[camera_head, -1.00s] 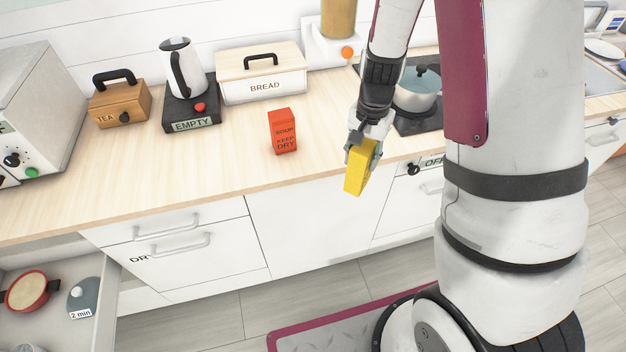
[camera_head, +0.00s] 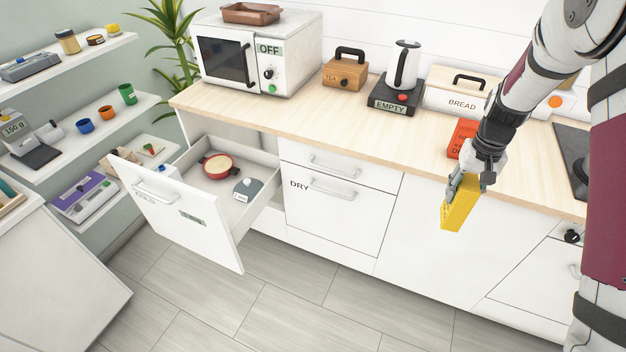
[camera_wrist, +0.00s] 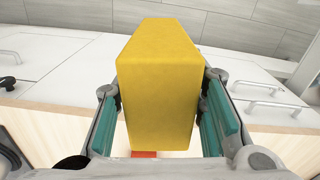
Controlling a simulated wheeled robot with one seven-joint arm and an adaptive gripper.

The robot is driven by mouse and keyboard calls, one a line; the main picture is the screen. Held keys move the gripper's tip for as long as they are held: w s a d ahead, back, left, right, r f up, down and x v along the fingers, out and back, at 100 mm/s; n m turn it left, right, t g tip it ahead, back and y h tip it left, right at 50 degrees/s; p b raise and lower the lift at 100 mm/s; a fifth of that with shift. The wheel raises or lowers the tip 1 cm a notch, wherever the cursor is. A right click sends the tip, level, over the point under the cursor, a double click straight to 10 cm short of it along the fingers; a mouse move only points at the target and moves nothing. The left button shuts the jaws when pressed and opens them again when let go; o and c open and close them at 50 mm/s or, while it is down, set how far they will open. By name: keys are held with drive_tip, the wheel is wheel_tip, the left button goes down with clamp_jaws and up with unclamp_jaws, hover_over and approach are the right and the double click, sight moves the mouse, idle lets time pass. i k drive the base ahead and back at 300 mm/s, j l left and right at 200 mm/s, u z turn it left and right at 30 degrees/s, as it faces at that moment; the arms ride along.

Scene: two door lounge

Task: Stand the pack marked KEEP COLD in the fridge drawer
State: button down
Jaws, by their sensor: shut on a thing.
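My gripper (camera_head: 468,184) is shut on a yellow pack (camera_head: 459,206), held in front of the counter's edge. In the wrist view the yellow pack (camera_wrist: 157,90) sits between both fingers; no marking on it is legible. A red-orange pack (camera_head: 461,138) stands on the counter behind my gripper, partly hidden. Its label read KEEP DRY a second ago.
A closed drawer marked DRY (camera_head: 330,200) is right of the open one. A microwave (camera_head: 258,55), TEA box (camera_head: 345,72), kettle (camera_head: 403,65) on an EMPTY base and BREAD box (camera_head: 455,95) line the counter. Shelves (camera_head: 90,135) stand at the left. The floor (camera_head: 300,300) is clear.

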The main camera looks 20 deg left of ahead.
sight(228, 222)
drive_tip(key=u, duration=1.7)
drive_tip(key=i+l+u, duration=0.2)
drive_tip(key=i+l, duration=0.15)
drive_tip(key=l, duration=0.3)
drive_tip(key=i+l, duration=0.15)
drive_tip(key=l, duration=0.2)
drive_tip(key=i+l+u, duration=0.15)
drive_tip(key=l, duration=0.15)
drive_tip(key=i+l+u, duration=0.1)
drive_tip(key=l, duration=0.25)
drive_tip(key=i, duration=0.05)
